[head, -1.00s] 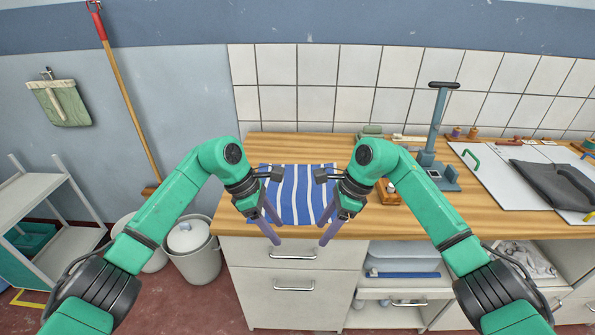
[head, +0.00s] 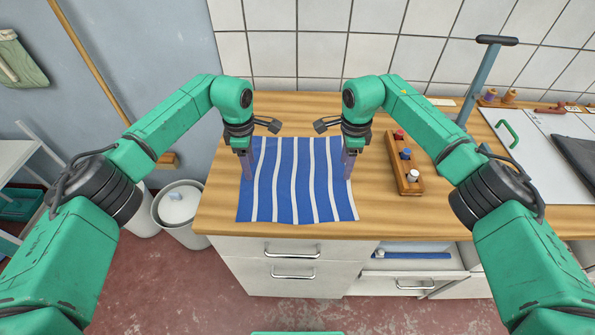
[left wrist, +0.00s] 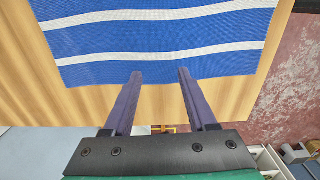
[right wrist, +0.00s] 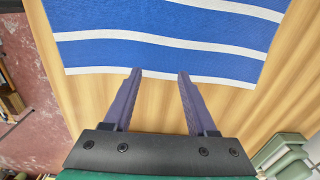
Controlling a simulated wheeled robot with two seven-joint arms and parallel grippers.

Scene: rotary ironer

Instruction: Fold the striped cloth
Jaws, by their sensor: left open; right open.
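The blue and white striped cloth (head: 295,185) lies spread flat on the wooden counter, its near edge close to the counter's front edge. My left gripper (head: 248,172) is open above the cloth's left side. In the left wrist view its two fingers (left wrist: 158,75) are apart and empty, pointing at the cloth's edge (left wrist: 160,40). My right gripper (head: 350,170) is open at the cloth's right side. In the right wrist view its fingers (right wrist: 157,73) are apart and empty beside the cloth's edge (right wrist: 150,50). Whether the fingertips touch the cloth is unclear.
A wooden block with small coloured items (head: 405,165) stands right of the cloth. A blue upright stand (head: 478,85) and a white board (head: 535,150) lie farther right. A white bin (head: 180,210) stands on the floor left of the counter. Bare wood surrounds the cloth.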

